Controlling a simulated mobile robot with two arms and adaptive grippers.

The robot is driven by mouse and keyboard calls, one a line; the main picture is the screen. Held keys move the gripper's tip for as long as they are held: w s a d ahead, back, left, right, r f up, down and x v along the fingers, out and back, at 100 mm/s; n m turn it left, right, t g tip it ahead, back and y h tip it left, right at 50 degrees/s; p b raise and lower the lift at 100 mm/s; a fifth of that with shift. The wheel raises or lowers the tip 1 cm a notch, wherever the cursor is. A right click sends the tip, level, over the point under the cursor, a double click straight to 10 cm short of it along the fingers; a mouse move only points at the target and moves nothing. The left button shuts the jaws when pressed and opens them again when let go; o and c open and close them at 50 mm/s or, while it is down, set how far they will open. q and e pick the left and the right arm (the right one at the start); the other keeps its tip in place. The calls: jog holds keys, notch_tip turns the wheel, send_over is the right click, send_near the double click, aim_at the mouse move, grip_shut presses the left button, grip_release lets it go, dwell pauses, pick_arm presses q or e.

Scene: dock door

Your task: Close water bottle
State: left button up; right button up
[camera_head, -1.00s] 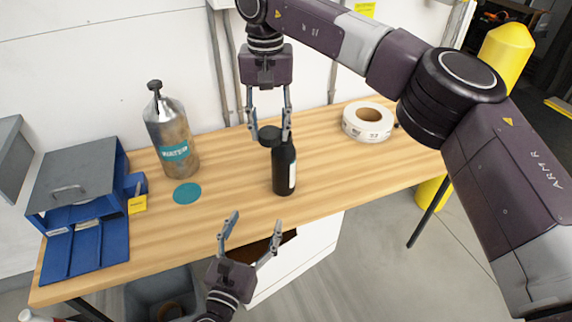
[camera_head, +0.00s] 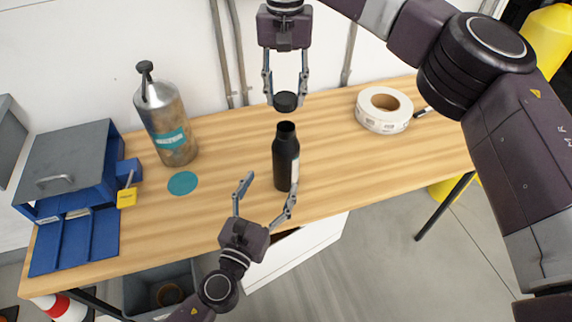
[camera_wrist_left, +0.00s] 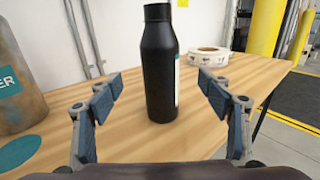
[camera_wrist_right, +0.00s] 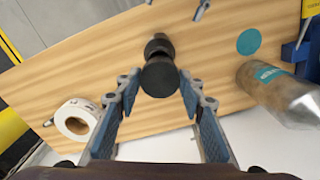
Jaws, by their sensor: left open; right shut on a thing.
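A black water bottle (camera_head: 285,160) with a white label stands upright and open-topped on the wooden table. It also shows in the left wrist view (camera_wrist_left: 160,65), between the open fingers but apart from them. The black cap (camera_head: 286,101) is held by my right gripper (camera_head: 286,96), above and slightly behind the bottle's mouth in the head view. The cap (camera_wrist_right: 159,77) sits between the right fingertips in the right wrist view, covering part of the bottle. My left gripper (camera_head: 264,198) is open and empty, in front of the bottle near the table's front edge.
A metal bottle (camera_head: 167,125) with a teal label and a teal disc (camera_head: 183,183) are on the left. A blue organizer (camera_head: 78,180) stands at the far left. A white tape roll (camera_head: 384,108) lies on the right.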

aim_at(286, 153)
pick_arm(q)
jog(key=x, duration=1.1)
jog(key=shift+w, duration=0.3)
pick_arm(e)
jog(key=shift+w, duration=0.1)
pick_arm(q)
jog(key=c, duration=1.8)
jog(key=shift+f, duration=0.1)
pick_arm(e)
jog(key=shift+d+f, duration=0.1)
jog(key=shift+f, duration=2.45)
jog(key=shift+f, duration=0.1)
jog(key=shift+f, duration=0.8)
jog(key=shift+f, duration=0.55)
